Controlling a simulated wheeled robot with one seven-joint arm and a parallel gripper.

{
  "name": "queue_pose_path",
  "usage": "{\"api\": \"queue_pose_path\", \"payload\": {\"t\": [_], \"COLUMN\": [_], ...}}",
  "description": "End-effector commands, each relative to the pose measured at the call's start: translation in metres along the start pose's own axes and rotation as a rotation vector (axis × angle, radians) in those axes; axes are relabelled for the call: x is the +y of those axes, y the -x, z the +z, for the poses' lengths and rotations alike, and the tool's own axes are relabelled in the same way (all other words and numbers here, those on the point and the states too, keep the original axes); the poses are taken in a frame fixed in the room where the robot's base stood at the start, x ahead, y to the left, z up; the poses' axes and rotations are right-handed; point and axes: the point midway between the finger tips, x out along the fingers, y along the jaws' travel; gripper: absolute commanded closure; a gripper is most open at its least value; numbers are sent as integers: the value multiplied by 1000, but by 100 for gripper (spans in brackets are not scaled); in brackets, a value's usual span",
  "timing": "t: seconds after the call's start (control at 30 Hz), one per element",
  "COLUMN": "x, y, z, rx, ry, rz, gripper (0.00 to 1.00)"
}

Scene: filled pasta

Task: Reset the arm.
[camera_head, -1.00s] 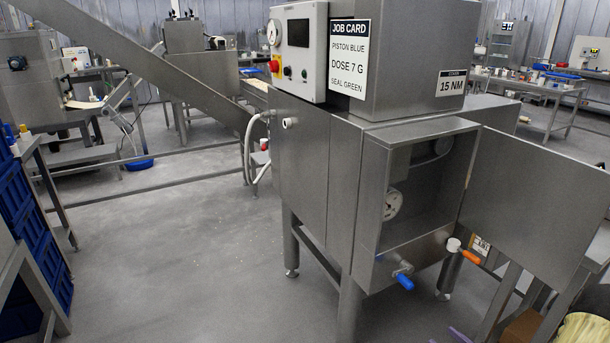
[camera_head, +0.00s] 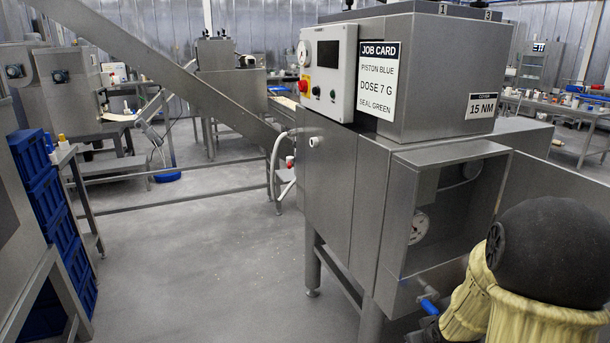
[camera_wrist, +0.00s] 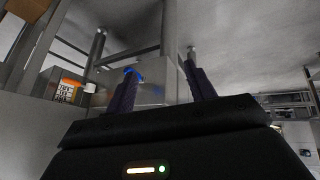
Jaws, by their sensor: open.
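In the wrist view my gripper (camera_wrist: 162,66) shows two dark purple fingers standing apart, with nothing held between them. A blue handle (camera_wrist: 132,72) shows behind the left fingertip; I cannot tell how far it is from the finger. In the head view my arm, cream with a black rounded joint, fills the lower right, and my gripper's fingers are not clearly seen there. The blue valve handle (camera_head: 429,306) sits low on the steel machine (camera_head: 338,190), close to my arm in the picture.
The machine has an open compartment (camera_head: 446,228) with a gauge, and a control box (camera_head: 327,75). A job card (camera_head: 379,80) is on its upper front. Blue crates (camera_head: 45,190) stand at left. The floor (camera_head: 220,265) between is clear. A sloping beam (camera_head: 170,75) crosses the upper left.

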Motion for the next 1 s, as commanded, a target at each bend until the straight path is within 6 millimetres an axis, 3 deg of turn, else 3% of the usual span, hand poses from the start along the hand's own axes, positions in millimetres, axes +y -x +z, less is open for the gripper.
{"api": "queue_pose_path", "payload": {"t": [0.03, 0.2, 0.53, 0.87, 1.0], "x": [-18, -62, -126, -113, -107], "y": [16, 56, 115, 158, 184], "z": [0, 19, 58, 30, 14], "rx": [-34, -156, -328, -328, -327], "ry": [-13, -84, -174, -176, -176], "rz": [-4, -32, -122, -117, -117], "gripper": [45, 45, 45, 45, 45]}}
